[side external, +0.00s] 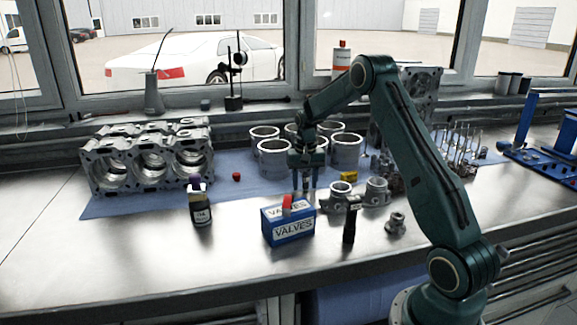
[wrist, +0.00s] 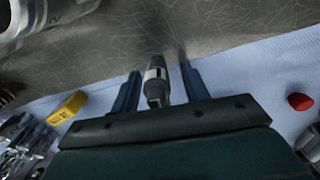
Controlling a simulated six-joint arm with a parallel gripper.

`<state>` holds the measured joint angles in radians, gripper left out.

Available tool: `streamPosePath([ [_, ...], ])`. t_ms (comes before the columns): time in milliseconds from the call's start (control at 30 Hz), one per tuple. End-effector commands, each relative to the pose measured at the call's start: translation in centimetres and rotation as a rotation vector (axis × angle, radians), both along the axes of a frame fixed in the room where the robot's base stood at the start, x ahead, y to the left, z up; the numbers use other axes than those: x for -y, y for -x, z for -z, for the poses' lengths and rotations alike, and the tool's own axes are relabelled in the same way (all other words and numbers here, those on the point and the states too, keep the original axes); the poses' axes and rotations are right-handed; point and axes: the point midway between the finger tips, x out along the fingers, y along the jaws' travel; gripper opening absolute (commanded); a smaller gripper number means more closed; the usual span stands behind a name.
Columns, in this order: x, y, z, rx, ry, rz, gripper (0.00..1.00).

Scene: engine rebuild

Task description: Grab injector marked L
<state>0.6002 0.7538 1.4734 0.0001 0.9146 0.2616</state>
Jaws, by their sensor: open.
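My gripper (side external: 305,186) is low over the front edge of the blue cloth, behind the blue box. In the wrist view its two fingers (wrist: 160,82) are open, one on each side of a small dark part with a silver band (wrist: 157,78). This part looks like an injector, with a gap to each finger. No L marking is legible on it. In the side view I cannot make it out clearly between the fingers.
A blue VALVES box (side external: 289,225) with a red item on top stands in front of the gripper. A dark bottle (side external: 200,210), a red cap (side external: 236,177), a yellow block (wrist: 68,107), metal rings (side external: 340,197) and a black upright object (side external: 349,225) stand around. Cylinder sleeves (side external: 274,158) are behind.

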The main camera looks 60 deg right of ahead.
Motion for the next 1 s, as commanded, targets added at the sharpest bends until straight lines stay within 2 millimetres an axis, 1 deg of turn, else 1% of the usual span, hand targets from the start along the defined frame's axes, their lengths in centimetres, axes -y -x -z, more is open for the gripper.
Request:
streamPosePath([
  [200,0.0,0.0,0.0,0.0,0.0,0.0,0.45],
  [233,0.0,0.0,0.0,0.0,0.0,0.0,0.43],
  [367,0.0,0.0,-0.1,0.0,0.0,0.0,0.18],
  [400,0.0,0.0,0.0,0.0,0.0,0.0,0.1],
  [467,0.0,0.0,0.0,0.0,0.0,0.0,0.0],
  [800,0.0,0.0,-0.2,0.001,0.001,0.0,0.0],
  [1000,0.0,-0.1,-1.3,0.003,0.002,0.0,0.0],
])
